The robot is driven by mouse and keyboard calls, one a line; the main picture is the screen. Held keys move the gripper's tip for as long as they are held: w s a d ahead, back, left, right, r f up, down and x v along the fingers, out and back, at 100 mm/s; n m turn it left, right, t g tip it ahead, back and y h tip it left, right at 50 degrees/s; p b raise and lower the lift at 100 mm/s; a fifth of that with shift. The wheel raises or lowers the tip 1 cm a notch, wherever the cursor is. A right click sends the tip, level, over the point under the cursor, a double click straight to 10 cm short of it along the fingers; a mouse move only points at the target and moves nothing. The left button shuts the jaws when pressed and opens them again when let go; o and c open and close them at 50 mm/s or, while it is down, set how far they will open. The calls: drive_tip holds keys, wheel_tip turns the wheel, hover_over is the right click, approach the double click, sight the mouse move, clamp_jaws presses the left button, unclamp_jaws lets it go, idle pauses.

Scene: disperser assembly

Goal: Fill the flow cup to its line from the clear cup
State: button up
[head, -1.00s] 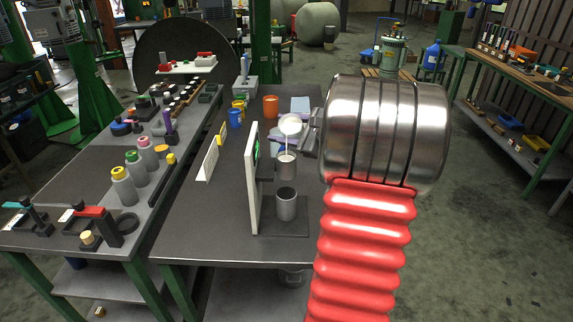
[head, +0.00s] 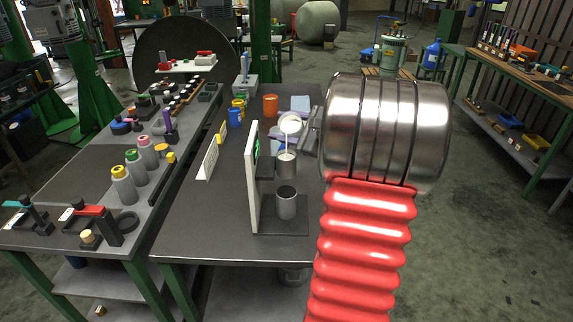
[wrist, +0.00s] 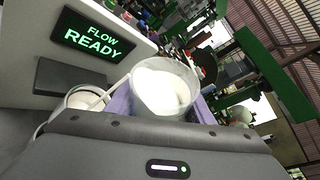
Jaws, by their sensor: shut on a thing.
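My gripper (wrist: 163,112) is shut on the clear cup (wrist: 163,85), with a purple pad on each side of it. The clear cup holds white liquid and also shows in the head view (head: 290,123), tipped toward the left. A thin white stream runs from its lip down into the flow cup (head: 286,168), a grey metal cup on the stand. In the wrist view the stream enters the flow cup (wrist: 82,99) at the left. White shows in its mouth, but its line and exact level cannot be made out.
The stand's white upright panel (head: 252,178) is just left of the cups; its screen (wrist: 90,36) reads "FLOW READY" in green. A second grey cup (head: 286,204) stands below the flow cup.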

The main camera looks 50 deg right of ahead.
drive_tip(key=shift+r+n+t+h+p, duration=0.3)
drive_tip(key=shift+r+n+t+p, duration=0.2)
drive_tip(key=shift+r+n+p, duration=0.35)
idle(3.3)
drive_tip(key=shift+f+n+p, duration=0.2)
drive_tip(key=shift+n+p, duration=0.1)
drive_tip(key=shift+n, duration=0.15)
idle(0.7)
drive_tip(key=shift+r+m, duration=0.1)
drive_tip(key=shift+m, duration=0.2)
drive_tip(key=shift+f+m+g, duration=0.5)
drive_tip(key=shift+f+m, duration=0.2)
drive_tip(key=shift+m, duration=0.3)
drive_tip(key=shift+f+y+b, duration=0.1)
drive_tip(key=shift+y+b, duration=0.25)
drive_tip(key=shift+y, duration=0.05)
drive_tip(key=shift+f+m+g+b, duration=0.1)
drive_tip(key=shift+m+g+b, duration=0.2)
drive_tip(key=shift+m+b, duration=0.15)
drive_tip(key=shift+m, duration=0.25)
